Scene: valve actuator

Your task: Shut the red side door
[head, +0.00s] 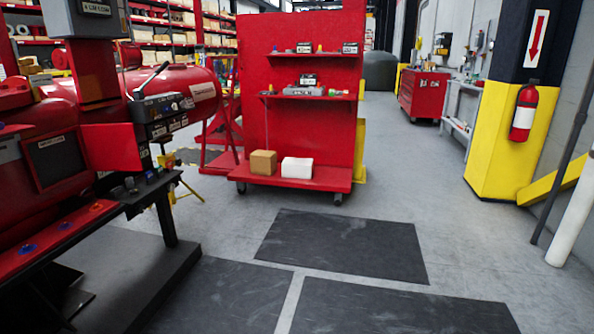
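A red machine stands along the left edge of the head view. On its side is a dark, recessed panel (55,158) framed in red, with a small label on it. A flat red door (112,147) stands out to the right of this panel and appears swung open. Its hinge and any latch are too small to tell. My gripper is not in view, and no part of my arm shows clearly.
A black shelf (150,192) with small parts runs below the door, and a dark control box (163,112) stands just right of it. A red wheeled rack (298,100) stands mid-view. Black floor mats (340,245) lie on clear floor. A yellow pillar (497,145) is at right.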

